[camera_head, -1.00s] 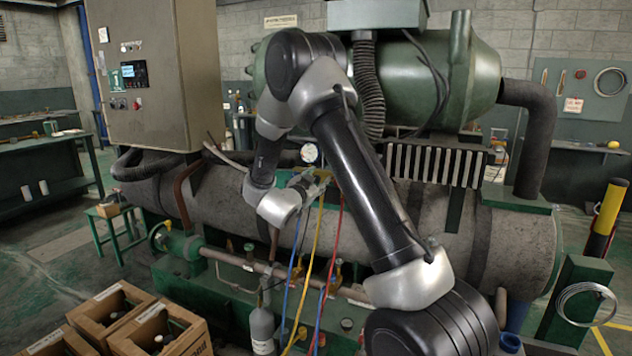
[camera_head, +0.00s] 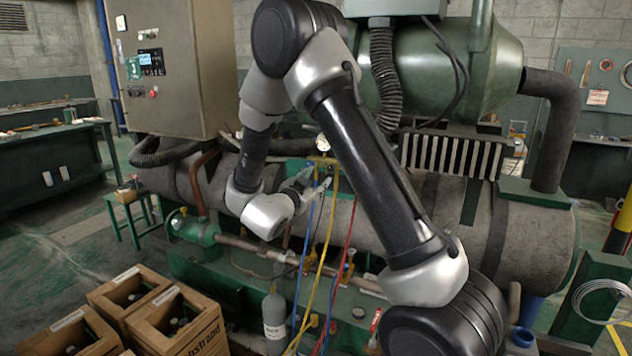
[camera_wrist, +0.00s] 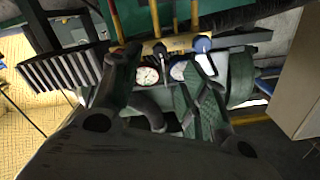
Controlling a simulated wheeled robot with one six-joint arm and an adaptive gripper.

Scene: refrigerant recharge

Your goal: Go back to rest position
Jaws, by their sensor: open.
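My gripper (camera_head: 309,188) is open and empty, just left of and below the gauge manifold (camera_head: 322,160) in the head view. My black and silver arm crosses the middle of that view. One round white gauge (camera_head: 323,142) shows above the manifold. Blue (camera_head: 305,235), yellow (camera_head: 328,250) and red (camera_head: 347,240) hoses hang below it. In the wrist view the dark green fingers (camera_wrist: 165,88) stand apart. Beyond them show a red-rimmed gauge (camera_wrist: 147,76) and a partly hidden second gauge (camera_wrist: 180,70). Whether the fingers touch the manifold is unclear.
The large grey chiller barrel (camera_head: 410,225) spans the scene behind my arm. A control cabinet (camera_head: 165,70) stands at the left. Wooden crates (camera_head: 180,325) sit on the floor at the lower left, near a grey cylinder (camera_head: 274,318). Floor at the far left is open.

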